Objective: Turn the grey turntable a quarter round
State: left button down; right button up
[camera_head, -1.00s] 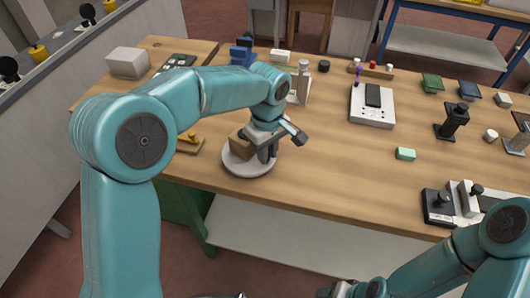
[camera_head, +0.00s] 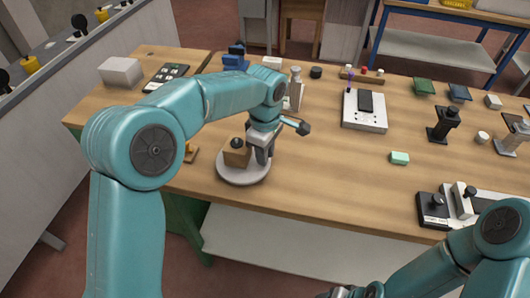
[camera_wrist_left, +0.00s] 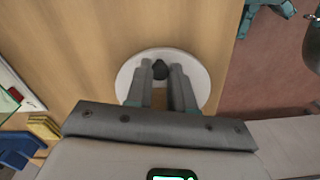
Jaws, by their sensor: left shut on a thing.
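The grey turntable (camera_head: 240,181) is a pale round disc near the front left edge of the wooden bench. A brown block (camera_head: 236,157) with a dark knob on top stands on its left part. My left gripper (camera_head: 264,157) points down over the disc, to the right of the block. In the left wrist view its fingers (camera_wrist_left: 160,75) are shut on a dark upright peg (camera_wrist_left: 160,69), with the turntable (camera_wrist_left: 205,85) around them.
A light green block (camera_head: 399,158) and a white device (camera_head: 364,112) lie to the right. A glass-like bottle (camera_head: 296,92) stands behind my left gripper. A white box (camera_head: 121,71) is at the far left. The bench between turntable and green block is clear.

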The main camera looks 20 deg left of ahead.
pick_arm(q)
jog(key=shift+w+a+r, duration=0.1)
jog(key=shift+a, duration=0.05)
dwell(0.3)
jog(key=c, duration=1)
grip_release()
jog(key=shift+r, duration=0.1)
notch_tip(320, 180, up, 16)
jog(key=shift+r+p, duration=0.1)
jog(key=shift+p, duration=0.75)
jog(key=shift+s, duration=0.2)
